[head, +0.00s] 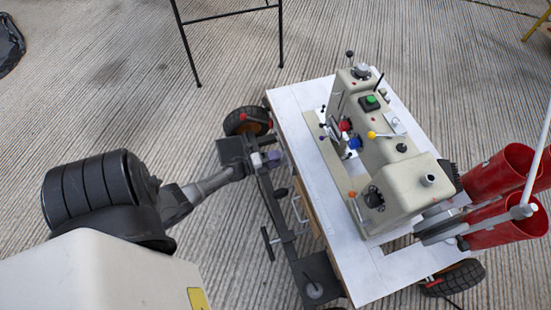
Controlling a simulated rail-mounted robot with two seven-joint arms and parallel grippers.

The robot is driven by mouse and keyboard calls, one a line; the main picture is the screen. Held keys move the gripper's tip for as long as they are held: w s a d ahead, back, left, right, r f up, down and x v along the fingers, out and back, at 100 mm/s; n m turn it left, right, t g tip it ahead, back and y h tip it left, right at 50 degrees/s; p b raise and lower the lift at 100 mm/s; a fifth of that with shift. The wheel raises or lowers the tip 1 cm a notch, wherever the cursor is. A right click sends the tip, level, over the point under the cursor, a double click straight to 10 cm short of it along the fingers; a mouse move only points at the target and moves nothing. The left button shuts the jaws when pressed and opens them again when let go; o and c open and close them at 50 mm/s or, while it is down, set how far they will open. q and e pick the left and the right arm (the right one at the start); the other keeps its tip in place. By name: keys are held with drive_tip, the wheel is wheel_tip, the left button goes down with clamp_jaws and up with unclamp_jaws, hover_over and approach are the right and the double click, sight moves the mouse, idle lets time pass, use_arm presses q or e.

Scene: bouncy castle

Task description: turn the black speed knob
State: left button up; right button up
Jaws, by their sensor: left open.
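A beige machine (404,180) stands on a white-topped cart (380,275). A small round black knob (402,148) sits on its upper face, and a larger dark round part (373,198) is on its near end. I cannot tell from any marking which is the speed knob. My left arm comes in from the left, and my left gripper (266,160) is open beside the cart's left edge, apart from the machine and both dark parts. Its fingertips are small and hard to make out. My right gripper is not in view.
A green button (371,100), a red knob (346,125), a blue knob (355,143) and a yellow-tipped lever (373,135) are close together on the machine. Red cylinders (495,175) stand at the cart's right. A black metal frame (190,45) stands behind on ridged floor.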

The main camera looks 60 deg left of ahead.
use_arm(q)
drive_tip(key=shift+s, duration=0.3)
drive_tip(key=s+a+p, duration=0.2)
drive_tip(key=s+p, duration=0.1)
drive_tip(key=s, duration=1)
drive_tip(key=shift+d, duration=0.1)
